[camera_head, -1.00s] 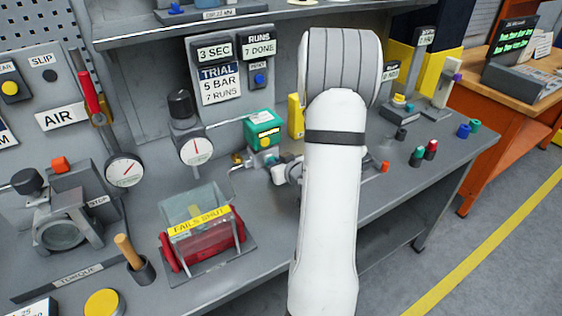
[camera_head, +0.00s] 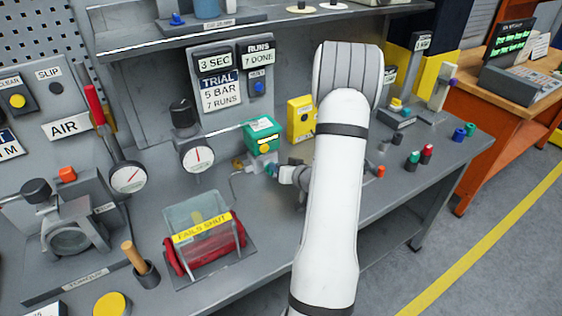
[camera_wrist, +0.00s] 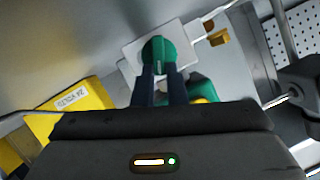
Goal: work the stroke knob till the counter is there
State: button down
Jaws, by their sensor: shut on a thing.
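The green stroke knob (camera_wrist: 159,50) sits on a pale block (camera_wrist: 190,32) in the wrist view, with a light mark on its face. My gripper (camera_wrist: 160,72) has its two dark fingers shut on the knob's sides. In the head view the knob (camera_head: 271,170) is a small teal patch at my gripper's tip, below the green box (camera_head: 262,136). The counter panel (camera_head: 256,53) reads "RUNS 7 DONE". The display (camera_head: 214,62) left of it reads "3 SEC", and the trial card (camera_head: 220,90) reads "5 BAR, 7 RUNS". My arm hides part of the bench.
A yellow box (camera_head: 301,118) stands close behind my gripper. A dial gauge (camera_head: 197,155) and the red cylinder marked "FAILS SHUT" (camera_head: 205,243) are to the left. Several small coloured caps lie on the right of the bench. A shelf (camera_head: 250,22) runs above.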

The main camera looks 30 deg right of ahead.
jog(key=shift+d+f+m+t+y+p, duration=0.2)
jog(key=shift+m+y+p, duration=0.35)
jog(key=shift+m, duration=0.2)
jog(key=shift+d+f+m+t+y+p, duration=0.1)
jog(key=shift+d+f+m+y+p, duration=0.1)
jog(key=shift+m+y+p, duration=0.45)
jog(key=shift+a, duration=0.1)
jog(key=c, duration=1.5)
grip_release()
jog(key=shift+o, duration=0.2)
